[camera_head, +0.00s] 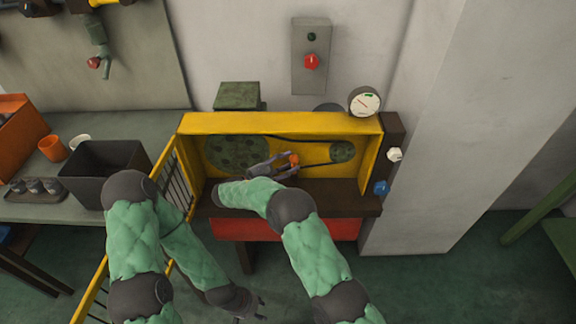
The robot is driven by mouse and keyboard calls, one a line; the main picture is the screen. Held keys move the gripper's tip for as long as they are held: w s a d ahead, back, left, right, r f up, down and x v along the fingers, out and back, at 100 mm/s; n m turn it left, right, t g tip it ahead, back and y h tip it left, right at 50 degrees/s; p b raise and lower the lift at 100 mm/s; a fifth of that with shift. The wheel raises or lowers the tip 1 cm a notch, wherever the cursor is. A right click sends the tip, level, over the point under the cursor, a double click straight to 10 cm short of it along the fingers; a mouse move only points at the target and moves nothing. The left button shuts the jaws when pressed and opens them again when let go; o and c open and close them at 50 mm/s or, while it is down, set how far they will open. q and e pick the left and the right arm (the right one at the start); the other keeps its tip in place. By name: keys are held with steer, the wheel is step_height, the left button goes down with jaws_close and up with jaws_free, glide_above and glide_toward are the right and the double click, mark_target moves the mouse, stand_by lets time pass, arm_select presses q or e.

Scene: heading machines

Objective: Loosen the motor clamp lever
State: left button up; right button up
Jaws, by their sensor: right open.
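The yellow machine housing (280,123) stands open at the front. Inside are a large green pulley (232,153) on the left and a small one (342,151) on the right, with a dark belt between them. A small orange piece (294,158), which looks like the clamp lever's end, shows between the pulleys. My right gripper (285,161) is open, with its fingers at or around this orange piece; contact cannot be told. The rest of the lever is hidden. My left gripper (262,308) hangs low in front of the machine, away from the lever; its jaw opening is unclear.
A yellow barred guard door (174,185) is swung open at the left, close to my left arm. A dark bin (98,170) and an orange cup (53,147) stand on the left bench. A gauge (365,102) tops the housing. A red knob (311,62) is on the wall box.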

steer(key=shift+w+d, duration=0.15)
steer(key=shift+d, duration=0.05)
jaws_close()
